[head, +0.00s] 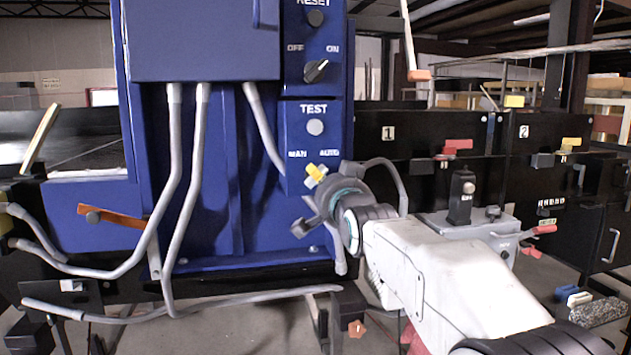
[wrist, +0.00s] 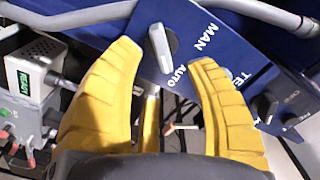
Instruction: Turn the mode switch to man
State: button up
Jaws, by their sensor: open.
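The mode switch is a dark round knob with a grey bar handle (wrist: 162,48), on the blue panel in the wrist view. Its MAN and AUTO labels lie to its right there, and the bar's lower end lies near AUTO. In the head view my gripper hides the knob, below the MAN and AUTO labels on the blue control box (head: 297,140). My gripper (head: 316,174) is at the lower part of this box. In the wrist view my yellow fingers (wrist: 164,54) are open, one tip either side of the knob. I cannot tell whether they touch it.
Above are a round TEST button (head: 315,127) and an OFF/ON knob (head: 316,71). Grey conduits (head: 198,180) run down the cabinet's front. A grey device with a green display (wrist: 28,80) stands at left in the wrist view. Black numbered panels (head: 400,150) stand at right.

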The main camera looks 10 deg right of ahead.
jog(key=shift+w+p, duration=0.7)
jog(key=shift+w, duration=2.25)
grip_shut()
